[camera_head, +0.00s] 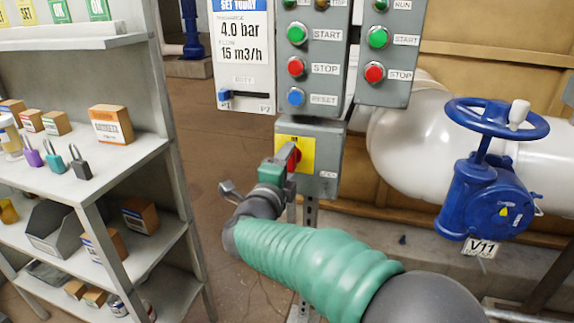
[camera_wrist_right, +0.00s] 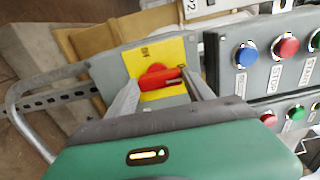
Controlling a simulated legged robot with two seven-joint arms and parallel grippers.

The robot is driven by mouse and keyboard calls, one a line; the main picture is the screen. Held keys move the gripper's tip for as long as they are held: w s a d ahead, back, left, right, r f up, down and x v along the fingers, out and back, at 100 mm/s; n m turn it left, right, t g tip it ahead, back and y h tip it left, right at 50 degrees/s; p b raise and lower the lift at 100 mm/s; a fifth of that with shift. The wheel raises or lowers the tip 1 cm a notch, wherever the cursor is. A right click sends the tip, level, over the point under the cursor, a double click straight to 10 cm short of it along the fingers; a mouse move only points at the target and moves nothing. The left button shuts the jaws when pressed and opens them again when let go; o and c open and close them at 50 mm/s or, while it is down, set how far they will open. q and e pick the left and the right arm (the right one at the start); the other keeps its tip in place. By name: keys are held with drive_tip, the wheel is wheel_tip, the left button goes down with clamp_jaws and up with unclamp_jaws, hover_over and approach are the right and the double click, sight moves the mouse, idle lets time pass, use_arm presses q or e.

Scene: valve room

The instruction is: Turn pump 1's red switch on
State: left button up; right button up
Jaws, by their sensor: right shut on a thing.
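The red switch (camera_wrist_right: 155,79) sits on a yellow plate (camera_wrist_right: 148,58) on a small grey box (camera_head: 324,165), below the control panels. In the head view the switch is mostly hidden by my right gripper (camera_head: 287,160); a bit of red and part of the yellow plate show. In the right wrist view the red handle lies across between the two fingers of my right gripper (camera_wrist_right: 163,84), which is shut on it. The lettering on the plate is too small to read. My left gripper is not in view.
Above the box is a grey panel (camera_head: 318,52) with START, STOP and RESET buttons; another panel (camera_head: 391,50) is beside it. A blue valve (camera_head: 487,195) labelled V11 stands right, on a white pipe (camera_head: 416,137). A shelf (camera_head: 118,160) with padlocks and boxes stands left.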

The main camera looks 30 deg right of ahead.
drive_tip(key=o, duration=1.1)
drive_tip(key=shift+f, duration=0.35)
drive_tip(key=shift+o, duration=1.3)
drive_tip(key=shift+r, duration=0.15)
drive_tip(key=p+v, duration=0.4)
drive_tip(key=v, duration=1.3)
drive_tip(key=shift+d, duration=0.1)
